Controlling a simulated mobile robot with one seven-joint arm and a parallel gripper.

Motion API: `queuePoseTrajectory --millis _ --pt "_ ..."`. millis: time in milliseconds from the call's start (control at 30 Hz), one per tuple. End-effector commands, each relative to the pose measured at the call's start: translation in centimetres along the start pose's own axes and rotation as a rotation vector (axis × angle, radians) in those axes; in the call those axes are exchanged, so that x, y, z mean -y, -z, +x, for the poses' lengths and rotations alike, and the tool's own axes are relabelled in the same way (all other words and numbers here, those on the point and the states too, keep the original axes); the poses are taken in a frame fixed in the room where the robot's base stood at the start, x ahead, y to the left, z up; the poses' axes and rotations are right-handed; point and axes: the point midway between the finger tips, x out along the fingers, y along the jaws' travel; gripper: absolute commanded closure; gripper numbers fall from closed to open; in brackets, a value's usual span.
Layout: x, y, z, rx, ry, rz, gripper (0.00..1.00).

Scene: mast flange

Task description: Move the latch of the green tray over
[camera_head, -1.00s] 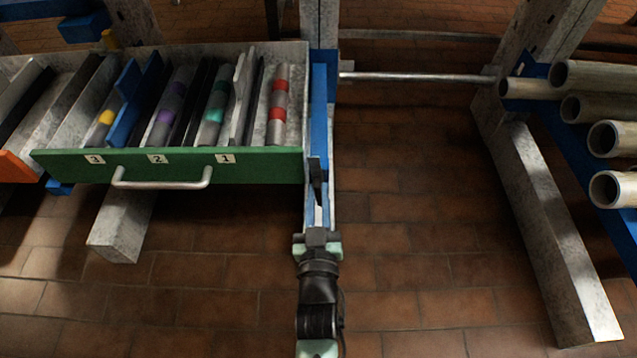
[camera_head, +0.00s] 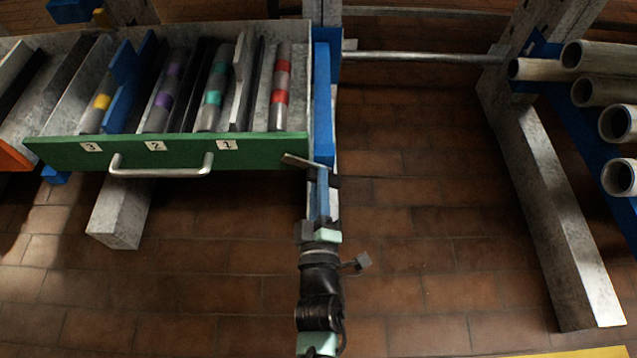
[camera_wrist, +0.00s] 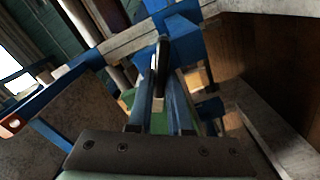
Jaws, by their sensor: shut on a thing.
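The green tray (camera_head: 180,152) is at the left in the head view, with a metal handle, labels 3, 2 and 1, and banded rods in it. The latch (camera_head: 297,160) is a small dark bar at the tray's right front corner, beside the blue upright. It lies tilted, its left end in front of the green front panel's edge. My gripper (camera_head: 321,178) is shut on the latch from the front. In the wrist view the dark latch (camera_wrist: 161,62) stands between the blue fingers (camera_wrist: 166,100); its gripped part is partly hidden.
A blue rail (camera_head: 322,105) rises just right of the tray. Pale pipes (camera_head: 605,92) lie on a blue rack at the right. A grey floor beam (camera_head: 560,230) stands below them. The tiled floor between is clear.

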Motion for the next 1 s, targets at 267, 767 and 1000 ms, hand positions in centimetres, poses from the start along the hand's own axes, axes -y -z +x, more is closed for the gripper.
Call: queuePoseTrajectory --millis 267,767,1000 --pt "0.38 -0.4 -0.03 0.003 0.001 -0.248 1.0" --pt "0.48 -0.52 -0.03 0.004 0.002 -0.505 1.0" --pt "0.46 -0.52 -0.03 0.004 0.002 -0.534 1.0"
